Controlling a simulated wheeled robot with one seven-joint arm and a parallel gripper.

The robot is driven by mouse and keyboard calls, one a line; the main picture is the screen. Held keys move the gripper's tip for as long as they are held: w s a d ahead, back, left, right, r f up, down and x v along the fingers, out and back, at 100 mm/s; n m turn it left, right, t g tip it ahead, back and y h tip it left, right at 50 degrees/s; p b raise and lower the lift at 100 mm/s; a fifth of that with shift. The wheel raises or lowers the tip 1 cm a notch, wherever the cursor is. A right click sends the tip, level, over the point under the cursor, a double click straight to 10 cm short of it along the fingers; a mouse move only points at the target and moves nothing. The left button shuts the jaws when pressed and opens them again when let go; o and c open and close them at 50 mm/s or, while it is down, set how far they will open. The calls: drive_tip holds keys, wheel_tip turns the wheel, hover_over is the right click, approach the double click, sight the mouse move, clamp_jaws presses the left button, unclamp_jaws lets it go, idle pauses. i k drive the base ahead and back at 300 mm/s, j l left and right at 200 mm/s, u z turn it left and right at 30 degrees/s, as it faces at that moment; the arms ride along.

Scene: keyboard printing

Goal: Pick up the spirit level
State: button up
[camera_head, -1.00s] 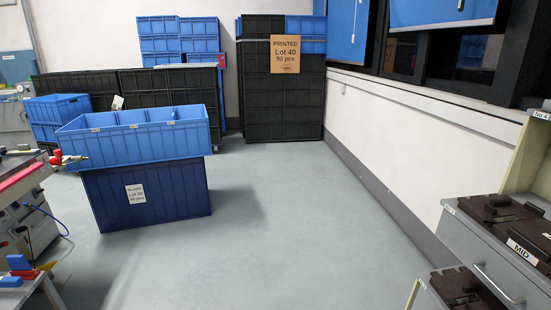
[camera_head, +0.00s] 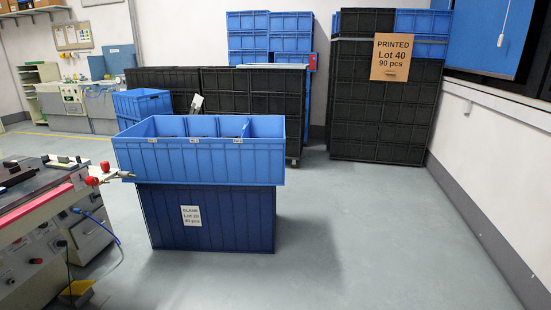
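I cannot make out a spirit level in the head view. My gripper is not in view. A pad-printing type machine (camera_head: 45,215) with a red-edged top stands at the left, with small dark and pale items on it that are too small to name.
A light blue divided crate (camera_head: 200,170) sits on a dark blue crate (camera_head: 215,225) labelled as blank lot. Black crates (camera_head: 382,118) with a "PRINTED Lot 40" sign (camera_head: 391,57) stand at the back right. A workbench (camera_head: 85,108) stands back left. The grey floor (camera_head: 380,240) is clear at right.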

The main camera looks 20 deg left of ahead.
sight(63, 163)
drive_tip(key=i+u, duration=0.25)
drive_tip(key=i, duration=0.4)
drive_tip(key=i+u, duration=0.3)
drive_tip(key=i, duration=0.3)
drive_tip(key=i+l+u, duration=0.25)
drive_tip(key=i, duration=0.35)
